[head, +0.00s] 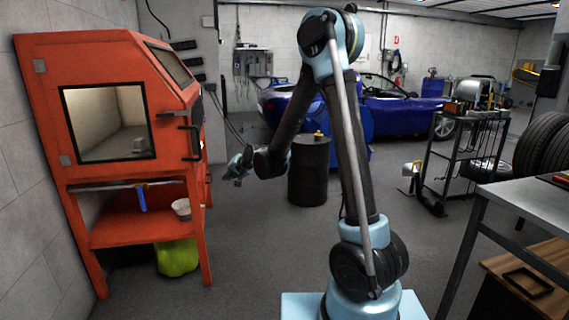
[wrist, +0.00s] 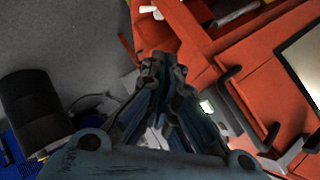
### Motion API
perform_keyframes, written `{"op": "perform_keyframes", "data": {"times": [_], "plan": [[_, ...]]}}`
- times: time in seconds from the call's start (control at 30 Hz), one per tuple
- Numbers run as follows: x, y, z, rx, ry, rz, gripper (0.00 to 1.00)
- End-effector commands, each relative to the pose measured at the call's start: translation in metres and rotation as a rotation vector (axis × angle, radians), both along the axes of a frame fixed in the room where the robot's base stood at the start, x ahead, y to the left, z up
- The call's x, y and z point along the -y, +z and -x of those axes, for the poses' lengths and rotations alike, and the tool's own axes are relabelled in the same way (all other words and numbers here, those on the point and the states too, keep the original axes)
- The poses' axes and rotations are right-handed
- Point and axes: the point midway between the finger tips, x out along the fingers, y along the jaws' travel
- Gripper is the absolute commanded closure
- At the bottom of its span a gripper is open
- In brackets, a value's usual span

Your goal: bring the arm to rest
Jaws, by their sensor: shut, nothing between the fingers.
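My arm rises from its light blue base in the head view, bends at a high elbow and reaches down to the left. My gripper (head: 238,168) hangs in the air between the orange cabinet (head: 108,55) and the black barrel (head: 309,172). In the wrist view my gripper (wrist: 165,75) has its fingers together at the tips, with nothing between them. The cabinet also shows there, at the right (wrist: 225,50), beyond the fingers. The gripper looks apart from the cabinet, though its exact distance is hard to tell.
The cabinet's lower shelf holds a white cup (head: 181,208), with a green bag (head: 177,257) beneath. A blue car (head: 395,112) stands behind. A black cart (head: 468,150), tyres (head: 540,150) and a grey table (head: 530,200) are at the right. Floor between cabinet and my base is clear.

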Motion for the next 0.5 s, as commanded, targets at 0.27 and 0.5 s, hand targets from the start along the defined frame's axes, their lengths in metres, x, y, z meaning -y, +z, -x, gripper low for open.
{"op": "perform_keyframes", "data": {"times": [0.27, 0.5], "plan": [[0.082, 0.029, 0.025, -0.016, -0.005, 0.132, 1.0], [0.149, 0.044, 0.057, -0.044, -0.004, 0.243, 1.0]]}}
